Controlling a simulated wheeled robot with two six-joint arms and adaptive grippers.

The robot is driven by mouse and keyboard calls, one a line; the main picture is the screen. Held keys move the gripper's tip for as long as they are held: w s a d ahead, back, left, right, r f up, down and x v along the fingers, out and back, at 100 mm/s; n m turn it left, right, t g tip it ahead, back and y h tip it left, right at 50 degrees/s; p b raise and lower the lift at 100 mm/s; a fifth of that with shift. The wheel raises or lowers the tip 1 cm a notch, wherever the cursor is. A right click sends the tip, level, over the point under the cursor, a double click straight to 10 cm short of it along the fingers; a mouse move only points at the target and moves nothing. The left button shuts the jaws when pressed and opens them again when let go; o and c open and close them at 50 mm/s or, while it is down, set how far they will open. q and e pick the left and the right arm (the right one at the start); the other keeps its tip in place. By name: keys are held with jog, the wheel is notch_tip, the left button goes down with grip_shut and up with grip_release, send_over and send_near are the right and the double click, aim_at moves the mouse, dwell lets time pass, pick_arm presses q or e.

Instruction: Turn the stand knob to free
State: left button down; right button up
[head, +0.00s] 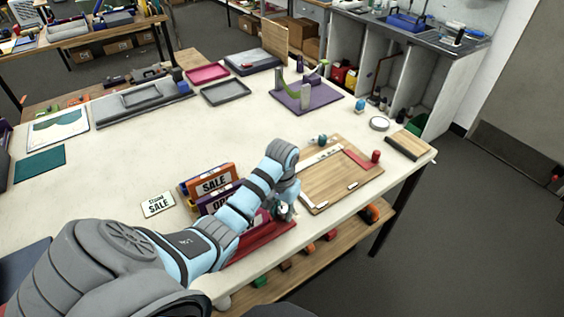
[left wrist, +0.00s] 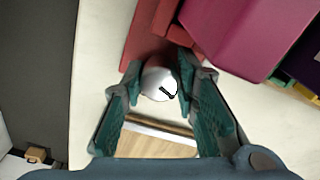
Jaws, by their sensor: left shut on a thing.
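The stand (head: 262,237) is red and lies low near the table's front edge, partly hidden behind my left arm in the head view. Its red body (left wrist: 150,45) also shows in the left wrist view. The knob (left wrist: 159,83) is round and silver-white, with a short black mark slanting down to the right. My left gripper (head: 283,209) is at the stand's right end. In the left wrist view, its green-padded fingers (left wrist: 158,88) are shut on the knob, one on each side. The knob is mostly hidden in the head view. My right gripper is out of view.
An orange SALE sign (head: 212,181) and a purple sign stand just behind my left arm. A small white SALE card (head: 158,204) lies left of them. A wooden board (head: 318,185) is close right of the gripper.

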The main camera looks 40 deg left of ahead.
pick_arm(q)
jog(key=shift+w+r, duration=0.1)
dwell(0.3)
jog(key=c, duration=1.5)
grip_release()
jog(key=shift+c, duration=0.2)
